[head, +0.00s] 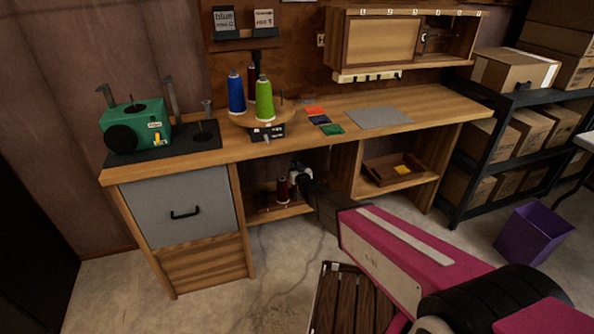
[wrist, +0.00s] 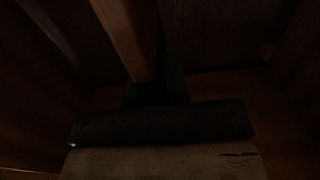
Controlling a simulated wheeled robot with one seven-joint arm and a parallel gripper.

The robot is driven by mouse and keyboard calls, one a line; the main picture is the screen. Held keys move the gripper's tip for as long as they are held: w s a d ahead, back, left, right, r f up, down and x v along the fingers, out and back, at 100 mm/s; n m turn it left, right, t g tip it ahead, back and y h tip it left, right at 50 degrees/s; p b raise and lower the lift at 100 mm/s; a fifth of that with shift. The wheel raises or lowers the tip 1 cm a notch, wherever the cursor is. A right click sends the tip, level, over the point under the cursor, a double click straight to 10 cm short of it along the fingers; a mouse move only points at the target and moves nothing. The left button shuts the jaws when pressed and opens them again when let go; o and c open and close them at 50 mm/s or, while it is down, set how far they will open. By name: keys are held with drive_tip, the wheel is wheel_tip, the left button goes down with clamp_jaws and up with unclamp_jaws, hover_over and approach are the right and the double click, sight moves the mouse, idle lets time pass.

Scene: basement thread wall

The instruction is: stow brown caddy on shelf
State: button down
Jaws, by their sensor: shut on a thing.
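My gripper (head: 299,174) reaches into the dark open bay under the workbench, left of the middle divider. In the wrist view my gripper (wrist: 156,92) is shut on a brown wooden bar, which looks like the handle of the brown caddy (wrist: 128,38). Dark wooden sides show around it. In the head view a dark red-brown thread spool (head: 282,190) stands upright beside my gripper, low in the bay. The caddy's body is mostly hidden by shadow and my arm; I cannot tell whether it touches the shelf board (head: 281,213).
A brown tray (head: 379,180) with a yellow note sits in the right bay. The workbench (head: 215,155) carries a green machine (head: 136,130), thread cones and a grey mat (head: 379,118). A slatted wooden thing (head: 345,300) and a purple bin (head: 533,234) stand on the floor.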

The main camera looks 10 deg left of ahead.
drive_tip(key=shift+x, duration=1.7)
drive_tip(key=shift+s+d+f, duration=0.1)
drive_tip(key=shift+f, duration=0.35)
drive_tip(key=c, duration=1.1)
unclamp_jaws()
drive_tip(key=shift+o, duration=0.2)
drive_tip(key=shift+f, duration=0.1)
